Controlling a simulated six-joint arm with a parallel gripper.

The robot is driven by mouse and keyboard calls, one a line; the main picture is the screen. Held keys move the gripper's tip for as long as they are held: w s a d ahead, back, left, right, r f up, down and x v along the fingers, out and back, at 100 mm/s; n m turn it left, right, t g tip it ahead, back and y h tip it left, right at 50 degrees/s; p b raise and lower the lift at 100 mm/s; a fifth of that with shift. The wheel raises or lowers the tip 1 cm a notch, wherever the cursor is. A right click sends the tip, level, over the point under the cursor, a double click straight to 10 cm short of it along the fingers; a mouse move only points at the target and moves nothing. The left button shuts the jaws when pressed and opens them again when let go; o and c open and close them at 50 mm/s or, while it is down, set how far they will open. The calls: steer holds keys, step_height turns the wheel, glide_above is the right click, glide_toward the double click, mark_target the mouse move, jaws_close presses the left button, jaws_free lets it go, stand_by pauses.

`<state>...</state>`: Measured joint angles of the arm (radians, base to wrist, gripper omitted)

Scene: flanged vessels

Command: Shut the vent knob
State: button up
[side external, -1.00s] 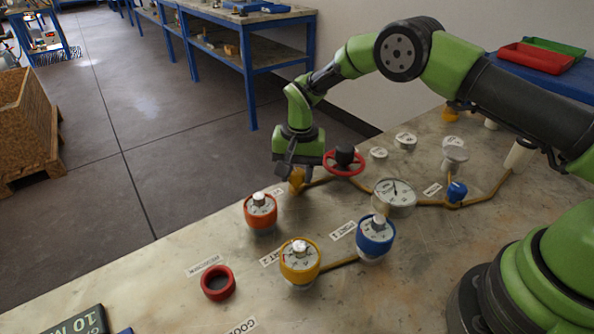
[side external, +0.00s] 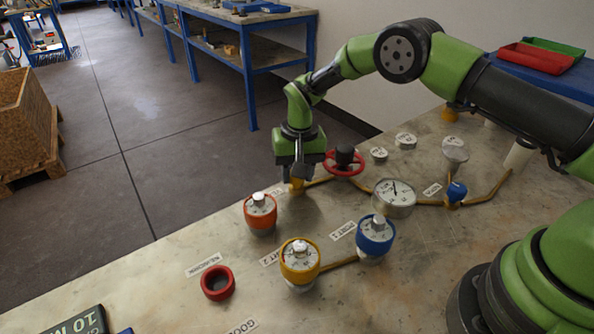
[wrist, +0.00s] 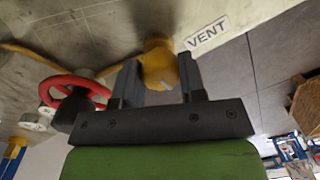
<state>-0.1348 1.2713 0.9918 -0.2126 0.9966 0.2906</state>
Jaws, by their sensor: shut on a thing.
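The vent knob (wrist: 159,66) is a yellow knob between the two dark fingers of my gripper (wrist: 160,82) in the wrist view, beside a white label reading VENT (wrist: 207,33). In the side external view my gripper (side external: 297,180) points down over the knob at the far edge of the bench, and a little of the yellow knob (side external: 296,186) shows below the fingers. My gripper is shut on the knob. Most of the knob is hidden by the fingers in the side view.
A red handwheel (side external: 345,163) stands close to the right of my gripper. An orange dial vessel (side external: 260,213), a yellow one (side external: 300,262) and a blue one (side external: 375,237) stand nearer. A pressure gauge (side external: 394,197) is at the right. A red ring (side external: 217,283) lies in front.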

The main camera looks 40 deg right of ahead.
steer(key=o, duration=0.9)
steer(key=shift+r, duration=0.1)
steer(key=r, duration=1)
steer(key=shift+s+d, duration=0.1)
steer(key=shift+d, duration=0.1)
steer(key=s+d+r+t+y, duration=0.1)
steer(key=s+r+t, duration=0.1)
steer(key=s+r, duration=0.55)
steer(key=s+d+r+t, duration=0.15)
steer(key=s+r, duration=0.35)
steer(key=r, duration=0.6)
steer(key=s+t, duration=0.1)
steer(key=s, duration=0.4)
steer(key=s+t, duration=0.1)
steer(key=s, duration=0.4)
steer(key=s+n+t, duration=0.1)
steer(key=s, duration=0.4)
steer(key=shift+s+d+f+t, duration=0.1)
steer(key=shift+s+d+t, duration=0.15)
steer(key=shift+d, duration=0.15)
